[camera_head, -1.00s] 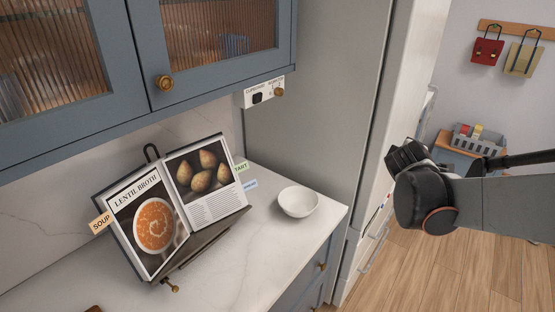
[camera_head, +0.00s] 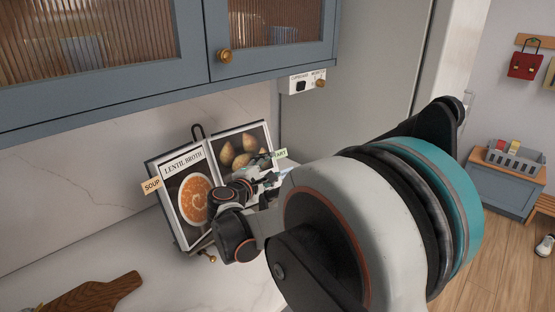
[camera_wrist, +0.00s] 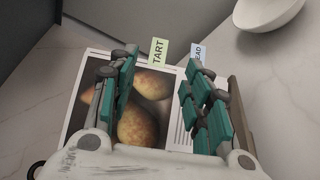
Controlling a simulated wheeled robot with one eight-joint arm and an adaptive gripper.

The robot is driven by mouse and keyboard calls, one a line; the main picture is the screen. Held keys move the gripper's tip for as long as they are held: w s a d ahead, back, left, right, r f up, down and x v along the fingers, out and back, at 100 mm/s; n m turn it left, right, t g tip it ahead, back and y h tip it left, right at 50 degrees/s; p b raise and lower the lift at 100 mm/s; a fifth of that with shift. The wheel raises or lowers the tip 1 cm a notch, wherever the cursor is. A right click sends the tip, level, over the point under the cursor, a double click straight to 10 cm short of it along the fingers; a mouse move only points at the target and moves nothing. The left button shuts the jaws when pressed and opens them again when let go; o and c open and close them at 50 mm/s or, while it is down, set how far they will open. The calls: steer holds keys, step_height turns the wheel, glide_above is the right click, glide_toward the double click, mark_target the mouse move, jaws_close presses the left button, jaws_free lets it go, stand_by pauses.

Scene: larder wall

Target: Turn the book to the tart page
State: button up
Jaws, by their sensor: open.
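The cookbook (camera_head: 193,196) lies open on a tilted stand on the counter. Its left page reads LENTIL BROTH beside an orange soup picture, with a SOUP tab (camera_head: 152,186) at the left edge. The right page (camera_head: 240,147) shows pears. A green TART tab (camera_head: 280,154) sticks out at the right edge, and it shows in the wrist view (camera_wrist: 159,51). A pale blue tab (camera_wrist: 197,52), partly hidden, is beside it. My gripper (camera_wrist: 158,72) is open and empty over the right page, its fingers spread on either side of the TART tab's line.
A white bowl (camera_wrist: 268,22) stands on the counter beyond the book. A wooden board (camera_head: 92,296) lies at the front left. The blue wall cupboard (camera_head: 130,91) overhangs the counter, with a switch panel (camera_head: 307,82) beneath it.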

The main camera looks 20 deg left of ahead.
mark_target(286, 152)
steer(key=w+b, duration=0.1)
steer(key=w, duration=0.3)
steer(key=w+f+b, duration=0.1)
steer(key=w, duration=0.4)
steer(key=w+b, duration=0.1)
steer(key=w, duration=0.3)
steer(key=shift+w+d+f, duration=0.2)
steer(key=shift+d+f, duration=0.05)
steer(key=shift+f, duration=0.15)
steer(key=c, duration=0.8)
